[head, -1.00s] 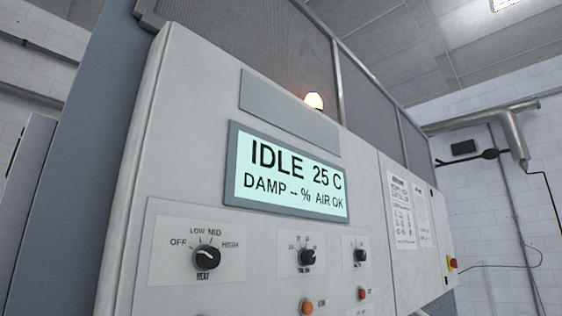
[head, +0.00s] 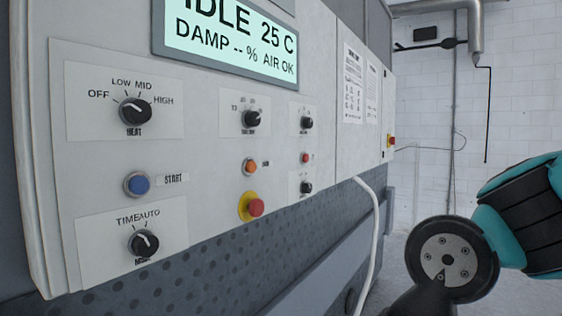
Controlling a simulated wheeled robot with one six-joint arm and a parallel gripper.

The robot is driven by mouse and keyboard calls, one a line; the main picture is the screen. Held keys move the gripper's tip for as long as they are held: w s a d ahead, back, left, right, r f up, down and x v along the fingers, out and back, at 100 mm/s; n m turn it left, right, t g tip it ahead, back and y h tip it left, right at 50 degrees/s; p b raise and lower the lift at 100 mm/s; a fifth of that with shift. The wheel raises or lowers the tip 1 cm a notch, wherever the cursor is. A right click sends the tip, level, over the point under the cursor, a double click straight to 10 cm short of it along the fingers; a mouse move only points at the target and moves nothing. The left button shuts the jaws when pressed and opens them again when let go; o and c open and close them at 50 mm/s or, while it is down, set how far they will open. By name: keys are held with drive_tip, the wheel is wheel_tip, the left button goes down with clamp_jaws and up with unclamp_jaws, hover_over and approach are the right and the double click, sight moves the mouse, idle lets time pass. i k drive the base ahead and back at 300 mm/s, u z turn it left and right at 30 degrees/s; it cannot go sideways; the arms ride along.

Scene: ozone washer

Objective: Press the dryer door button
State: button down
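The dryer's control panel (head: 215,190) fills the left and middle of the head view. It carries a blue button (head: 138,184) labelled START. To its right are an orange button (head: 249,166) and a smaller red button (head: 304,158); their labels are too small to read. I cannot tell which one is the door button. My gripper is out of view; only teal and black links of my arm show at the lower right, apart from the panel.
A red mushroom button (head: 256,207) on a yellow base sits below the orange one. Dark knobs, such as the heat knob (head: 136,111), surround the buttons. The display (head: 232,40) reads IDLE 25 C. A white hose (head: 374,230) hangs between panel and arm.

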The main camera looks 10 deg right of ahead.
sight(251, 166)
drive_tip(key=z, duration=0.7)
drive_tip(key=k, duration=1.1)
drive_tip(key=u, duration=1.3)
drive_tip(key=i, duration=0.5)
drive_tip(key=u, duration=0.05)
